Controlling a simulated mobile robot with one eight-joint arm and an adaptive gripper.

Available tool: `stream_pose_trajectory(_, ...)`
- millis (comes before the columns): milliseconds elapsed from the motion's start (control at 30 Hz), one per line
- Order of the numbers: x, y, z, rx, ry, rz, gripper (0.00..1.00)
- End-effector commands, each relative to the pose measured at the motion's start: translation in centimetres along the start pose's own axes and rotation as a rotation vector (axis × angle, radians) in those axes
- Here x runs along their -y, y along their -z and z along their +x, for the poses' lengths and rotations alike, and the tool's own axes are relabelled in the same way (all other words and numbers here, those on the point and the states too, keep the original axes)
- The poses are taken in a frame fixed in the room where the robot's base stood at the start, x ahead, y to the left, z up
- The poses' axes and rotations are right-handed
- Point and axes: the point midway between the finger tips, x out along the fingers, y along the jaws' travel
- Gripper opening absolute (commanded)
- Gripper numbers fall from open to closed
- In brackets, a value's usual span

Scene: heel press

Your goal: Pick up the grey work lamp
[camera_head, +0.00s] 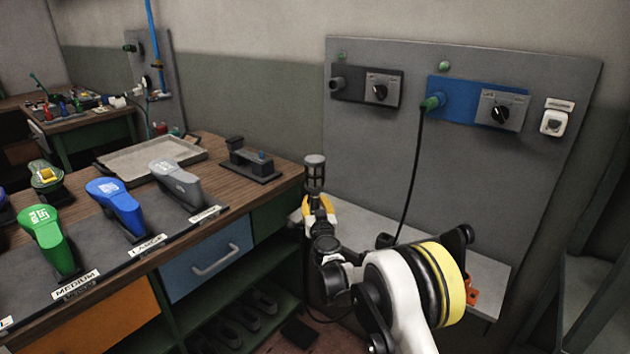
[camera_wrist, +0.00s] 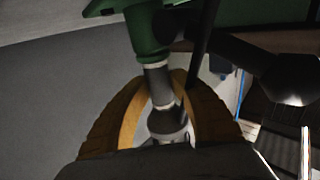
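The grey work lamp (camera_head: 315,174) has a pale cap, a caged head and a dark lower part. In the head view it stands upright above my gripper (camera_head: 318,205), whose yellow fingers are on either side of its lower part. In the wrist view a dark grey cylindrical section of the lamp (camera_wrist: 158,86) lies between the fingertips (camera_wrist: 160,80), which close in against its sides. A dark green, wider part shows above that section. The gripper looks shut on the lamp. The fingers and my wrist hide its lower end.
A pale bench (camera_head: 480,265) stands under the grey wall panel (camera_head: 460,170). A black cable (camera_head: 411,180) hangs from a green plug (camera_head: 431,103) to the bench. The wooden workbench (camera_head: 223,160) at left carries a tray (camera_head: 117,163), a dark block fixture (camera_head: 250,163) and coloured shoe lasts.

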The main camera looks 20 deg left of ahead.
Motion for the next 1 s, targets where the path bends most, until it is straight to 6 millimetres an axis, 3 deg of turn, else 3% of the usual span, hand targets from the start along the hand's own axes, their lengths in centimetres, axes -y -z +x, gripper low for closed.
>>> stream_pose_trajectory(67, 0.0, 0.0, 0.0, 0.0, 0.0, 0.0, 0.0)
stream_pose_trajectory(467, 0.0, 0.6, 0.0, 0.0, 0.0, 0.0, 0.0)
stream_pose_trajectory(733, 0.0, 4.8, 0.0, 0.0, 0.0, 0.0, 0.0)
stream_pose_trajectory(1000, -6.0, 8.4, -3.0, 0.0, -0.004, 0.0, 0.0)
